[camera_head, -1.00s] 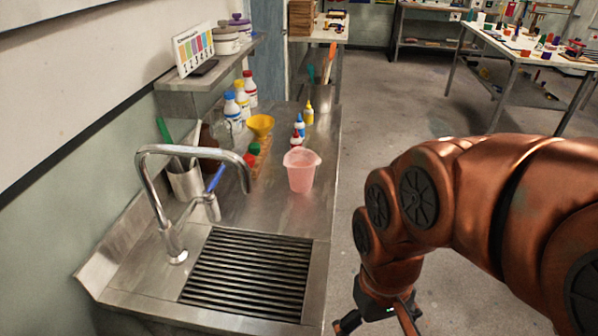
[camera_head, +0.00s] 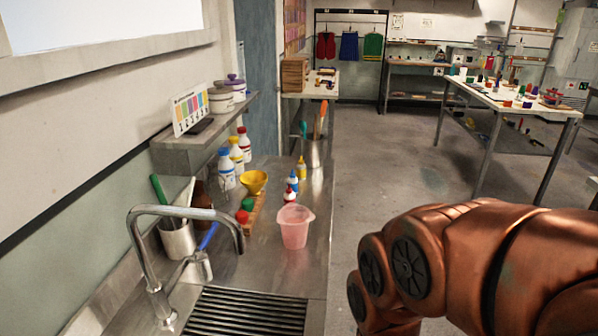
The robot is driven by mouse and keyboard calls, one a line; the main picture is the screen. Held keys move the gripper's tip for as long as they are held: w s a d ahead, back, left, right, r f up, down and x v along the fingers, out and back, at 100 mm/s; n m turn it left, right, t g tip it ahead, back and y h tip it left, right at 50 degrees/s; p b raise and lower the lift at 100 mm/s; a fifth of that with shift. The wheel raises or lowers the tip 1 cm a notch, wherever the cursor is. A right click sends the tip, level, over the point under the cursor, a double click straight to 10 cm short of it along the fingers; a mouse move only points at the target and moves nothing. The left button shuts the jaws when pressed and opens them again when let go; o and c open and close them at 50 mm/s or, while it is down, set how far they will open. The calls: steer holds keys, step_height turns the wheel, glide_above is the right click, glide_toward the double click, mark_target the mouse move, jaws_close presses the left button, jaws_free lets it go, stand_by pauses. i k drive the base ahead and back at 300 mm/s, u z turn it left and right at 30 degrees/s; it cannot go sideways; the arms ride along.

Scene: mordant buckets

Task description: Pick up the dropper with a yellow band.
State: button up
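A small dropper-like bottle with yellow on it (camera_head: 301,170) stands upright on the steel counter (camera_head: 272,266), towards its far end. It is too small to tell whether the yellow is a band. A blue-topped small bottle (camera_head: 293,183) and a red-topped one (camera_head: 289,196) stand in front of it. My copper arm enters at the lower right, beside the counter over the floor. My gripper is below the picture's edge, so its fingers are hidden.
A pink jug (camera_head: 295,232) stands in front of the small bottles. A yellow funnel (camera_head: 253,182) is to their left, a metal canister with utensils (camera_head: 314,153) behind. A curved tap (camera_head: 187,211) rises near the drain grate (camera_head: 247,313). The floor right of the counter is clear.

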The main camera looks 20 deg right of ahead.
mark_target(301, 168)
steer(key=k, duration=0.5)
steer(key=z, duration=1.2)
steer(key=i, duration=1.85)
steer(key=u, duration=2.4)
steer(key=i, duration=0.5)
steer(key=u, duration=0.05)
